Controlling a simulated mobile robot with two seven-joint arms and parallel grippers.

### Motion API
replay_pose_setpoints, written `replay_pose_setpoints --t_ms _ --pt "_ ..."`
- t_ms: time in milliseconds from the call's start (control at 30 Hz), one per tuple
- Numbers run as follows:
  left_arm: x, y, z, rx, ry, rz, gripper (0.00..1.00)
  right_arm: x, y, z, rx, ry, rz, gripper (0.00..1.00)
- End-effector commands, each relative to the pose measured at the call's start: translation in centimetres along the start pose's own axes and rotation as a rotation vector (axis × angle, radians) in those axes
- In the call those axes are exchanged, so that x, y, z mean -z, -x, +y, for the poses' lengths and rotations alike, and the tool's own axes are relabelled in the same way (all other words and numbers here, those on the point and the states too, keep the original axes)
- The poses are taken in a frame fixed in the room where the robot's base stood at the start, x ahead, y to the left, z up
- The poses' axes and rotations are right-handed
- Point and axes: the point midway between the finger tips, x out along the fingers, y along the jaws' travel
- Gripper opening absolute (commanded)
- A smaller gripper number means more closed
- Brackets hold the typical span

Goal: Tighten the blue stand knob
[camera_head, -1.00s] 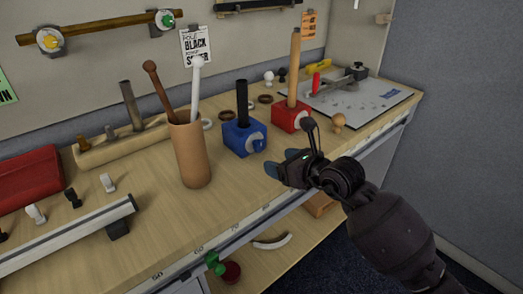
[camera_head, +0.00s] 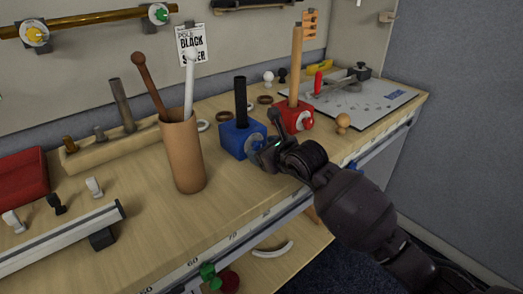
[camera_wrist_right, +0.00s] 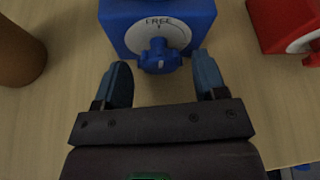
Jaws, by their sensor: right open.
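The blue stand (camera_head: 238,139) is a blue block on the wooden bench with a dark upright rod (camera_head: 241,100) in it. Its blue knob (camera_wrist_right: 160,57) sits on a pale round dial on the front face. The dial reads "FREE" above the knob. My right gripper (camera_wrist_right: 162,80) is open, its two blue-grey fingertips one on each side of the knob and slightly short of it, apart from it. In the head view my right gripper (camera_head: 262,151) is just in front of the stand and partly covers the knob. My left gripper is not in view.
A red stand (camera_head: 293,118) with a wooden rod is close to the right. A brown cup (camera_head: 183,155) holding two sticks stands to the left. A small wooden knob (camera_head: 343,122) and a metal plate (camera_head: 365,101) lie further right.

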Motion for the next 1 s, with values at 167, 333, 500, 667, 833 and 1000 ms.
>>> replay_pose_setpoints --t_ms 167,333,500,667,833,1000 --pt "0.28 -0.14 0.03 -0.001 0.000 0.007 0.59 0.05 -1.06 0.01 0.000 0.000 0.001 0.65" --pt "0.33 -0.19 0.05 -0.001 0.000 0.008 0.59 -0.08 -1.15 -0.02 0.001 0.000 -0.001 0.65" --pt "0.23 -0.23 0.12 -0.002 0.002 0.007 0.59 -0.09 -1.12 -0.02 0.001 0.000 -0.001 0.59" --pt "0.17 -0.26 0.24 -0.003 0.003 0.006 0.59 -0.07 -1.12 -0.02 0.000 0.000 -0.001 0.34" --pt "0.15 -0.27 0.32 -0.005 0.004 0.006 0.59 -0.06 -1.11 -0.02 0.000 0.000 -0.001 0.16" --pt "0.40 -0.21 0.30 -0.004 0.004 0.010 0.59 -0.16 -1.07 -0.06 -0.006 -0.016 -0.001 0.16"
